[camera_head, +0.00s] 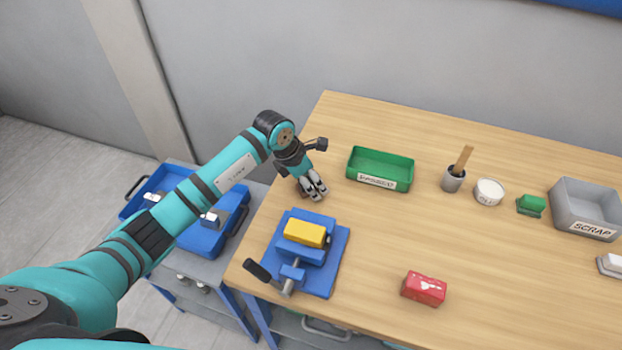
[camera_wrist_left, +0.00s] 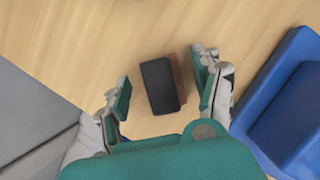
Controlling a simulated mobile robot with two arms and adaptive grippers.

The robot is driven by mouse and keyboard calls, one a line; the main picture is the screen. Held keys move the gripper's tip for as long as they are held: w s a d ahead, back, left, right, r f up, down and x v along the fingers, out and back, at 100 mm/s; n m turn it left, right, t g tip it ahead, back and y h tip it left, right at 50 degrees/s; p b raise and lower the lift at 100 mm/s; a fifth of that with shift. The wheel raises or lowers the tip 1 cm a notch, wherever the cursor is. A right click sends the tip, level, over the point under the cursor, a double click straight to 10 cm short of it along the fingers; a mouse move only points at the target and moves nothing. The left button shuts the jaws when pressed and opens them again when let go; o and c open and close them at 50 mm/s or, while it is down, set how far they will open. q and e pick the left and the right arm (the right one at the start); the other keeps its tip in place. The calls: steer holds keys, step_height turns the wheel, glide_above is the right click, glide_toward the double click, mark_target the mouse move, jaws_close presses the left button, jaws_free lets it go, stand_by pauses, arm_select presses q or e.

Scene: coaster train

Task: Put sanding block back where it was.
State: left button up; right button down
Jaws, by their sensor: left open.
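A small block with a dark top and a reddish-brown side, likely the sanding block (camera_wrist_left: 160,85), lies on the wooden table between the fingers of my left gripper (camera_wrist_left: 162,83) in the left wrist view. The fingers stand apart on either side of it, with a gap at both sides. In the head view my left gripper (camera_head: 317,192) points down at the table's left part, behind the blue vise (camera_head: 328,268); the block is hidden there. My right gripper is not in view.
A yellow block (camera_head: 305,233) sits in the vise. A green labelled tray (camera_head: 368,179) is right of the gripper. A brush cup (camera_head: 453,180), white tub (camera_head: 489,192), green item (camera_head: 531,205) and grey scrap bin (camera_head: 585,225) stand further right.

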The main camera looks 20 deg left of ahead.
arm_select(q)
steer(key=shift+r, duration=0.25)
steer(key=shift+a+r, duration=0.15)
steer(key=shift+r, duration=0.1)
steer(key=b+v, duration=0.2)
steer(key=v, duration=0.9)
steer(key=shift+s+r, duration=0.15)
steer(key=shift+r, duration=0.05)
